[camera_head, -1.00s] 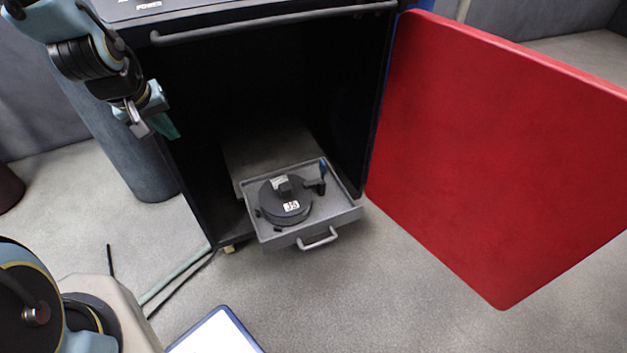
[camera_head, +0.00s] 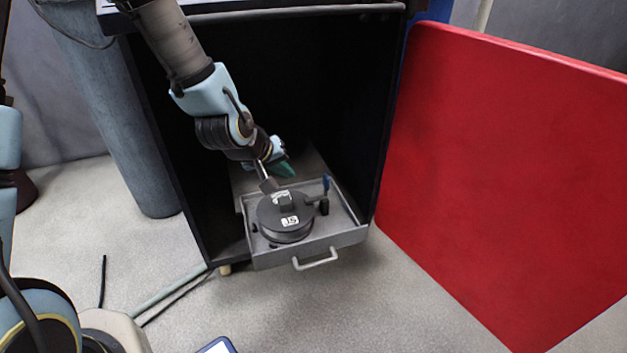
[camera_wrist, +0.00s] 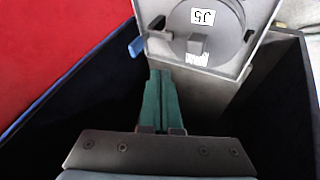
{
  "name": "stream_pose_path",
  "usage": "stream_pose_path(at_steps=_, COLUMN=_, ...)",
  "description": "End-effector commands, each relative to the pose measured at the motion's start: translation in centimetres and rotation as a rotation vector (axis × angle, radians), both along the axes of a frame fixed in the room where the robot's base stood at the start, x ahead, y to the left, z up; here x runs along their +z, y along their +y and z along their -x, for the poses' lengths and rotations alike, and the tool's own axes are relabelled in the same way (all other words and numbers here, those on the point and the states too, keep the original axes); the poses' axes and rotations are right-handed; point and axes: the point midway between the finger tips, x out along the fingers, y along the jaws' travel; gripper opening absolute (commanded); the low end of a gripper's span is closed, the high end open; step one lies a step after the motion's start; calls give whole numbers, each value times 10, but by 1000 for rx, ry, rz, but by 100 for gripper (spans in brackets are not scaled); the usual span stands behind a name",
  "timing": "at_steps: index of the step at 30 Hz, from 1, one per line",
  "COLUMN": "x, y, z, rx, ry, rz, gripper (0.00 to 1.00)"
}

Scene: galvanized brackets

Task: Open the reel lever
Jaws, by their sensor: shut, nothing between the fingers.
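A round dark reel (camera_head: 284,222) with a white label sits in a grey pulled-out drawer (camera_head: 343,240). The reel also shows at the top of the wrist view (camera_wrist: 222,40). A lever with a blue upright handle (camera_head: 326,185) stands at the right of the reel; in the wrist view the blue handle (camera_wrist: 136,46) is at the reel's left. My gripper (camera_head: 287,170) is above the back of the drawer, behind the reel and left of the blue handle. Its teal fingers (camera_wrist: 160,74) are together, empty, and appear apart from the lever.
The drawer sits low in a dark open cabinet (camera_head: 172,160), whose walls flank my arm. The drawer's front handle (camera_head: 316,261) faces the floor. A large red door (camera_head: 500,170) stands open at the right. The floor before the drawer is mostly clear.

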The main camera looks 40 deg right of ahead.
Motion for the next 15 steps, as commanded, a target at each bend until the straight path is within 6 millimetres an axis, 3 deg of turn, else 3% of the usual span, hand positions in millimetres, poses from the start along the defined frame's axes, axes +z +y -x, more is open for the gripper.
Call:
stream_pose_path(at_steps=5, x=-15, y=-9, z=-2, rx=-1, ry=1, rz=-1, gripper=0)
stream_pose_path(at_steps=15, x=-70, y=-48, z=-14, rx=-2, ry=1, rz=-3, gripper=0)
